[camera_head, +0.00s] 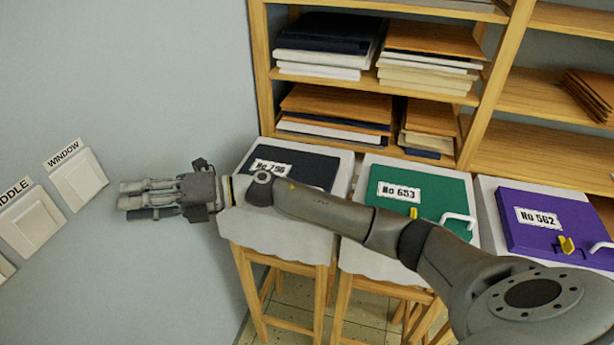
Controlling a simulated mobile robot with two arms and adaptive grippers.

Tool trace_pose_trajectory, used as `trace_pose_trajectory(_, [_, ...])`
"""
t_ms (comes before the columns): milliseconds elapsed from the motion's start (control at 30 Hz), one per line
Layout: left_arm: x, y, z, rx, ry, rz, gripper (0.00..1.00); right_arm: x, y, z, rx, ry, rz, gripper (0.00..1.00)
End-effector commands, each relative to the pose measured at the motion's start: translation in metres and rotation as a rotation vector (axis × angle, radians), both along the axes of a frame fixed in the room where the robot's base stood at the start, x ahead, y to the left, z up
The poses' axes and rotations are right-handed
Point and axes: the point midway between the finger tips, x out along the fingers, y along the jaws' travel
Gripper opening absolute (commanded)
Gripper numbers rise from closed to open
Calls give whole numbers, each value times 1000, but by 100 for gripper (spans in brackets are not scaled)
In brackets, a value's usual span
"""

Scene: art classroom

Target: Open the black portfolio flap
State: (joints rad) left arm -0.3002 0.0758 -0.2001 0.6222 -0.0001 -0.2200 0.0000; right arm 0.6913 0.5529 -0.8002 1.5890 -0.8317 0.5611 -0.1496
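The black portfolio (314,170) lies flat on a stool top at the left end of a row, with a white label reading about "No 796". It looks closed, and my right arm crosses over its front part, hiding its front edge and any clasp there. My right gripper (128,201) is left of the portfolio, in front of the grey wall and apart from the portfolio. Its fingers point left and appear close together side-on, so their opening is unclear. Nothing is seen in them. My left gripper is not in view.
A green portfolio (440,190) and a purple portfolio (535,205), with white handles and yellow clasps, lie on stools to the right. A wooden shelf (480,120) with stacked folders stands behind. Wall switches (78,180) labelled "WINDOW" and "MIDDLE" are left of the gripper.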

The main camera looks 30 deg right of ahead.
Motion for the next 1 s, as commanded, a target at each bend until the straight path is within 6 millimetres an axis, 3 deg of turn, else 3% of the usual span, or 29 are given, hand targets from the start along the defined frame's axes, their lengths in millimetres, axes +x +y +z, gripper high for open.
trace_pose_trajectory(133, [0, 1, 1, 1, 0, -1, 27, -9, -22, -8, -336, -183, 212, 30])
trace_pose_trajectory(267, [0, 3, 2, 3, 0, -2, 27, -11, -72, -21, -645, -262, 367, 30])
trace_pose_trajectory(367, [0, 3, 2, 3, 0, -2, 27, -8, -130, -23, -886, -267, 460, 30])
trace_pose_trajectory(500, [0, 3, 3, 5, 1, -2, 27, -10, -224, -9, -1189, -198, 552, 30])
trace_pose_trajectory(600, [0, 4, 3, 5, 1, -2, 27, -17, -281, 9, -1343, -117, 587, 30])
trace_pose_trajectory(700, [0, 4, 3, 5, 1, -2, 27, -26, -320, 25, -1439, -44, 607, 30])
trace_pose_trajectory(833, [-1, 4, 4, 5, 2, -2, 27, -34, -345, 35, -1495, 10, 621, 30])
trace_pose_trajectory(1000, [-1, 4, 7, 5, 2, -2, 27, -38, -346, 23, -1503, 21, 627, 30])
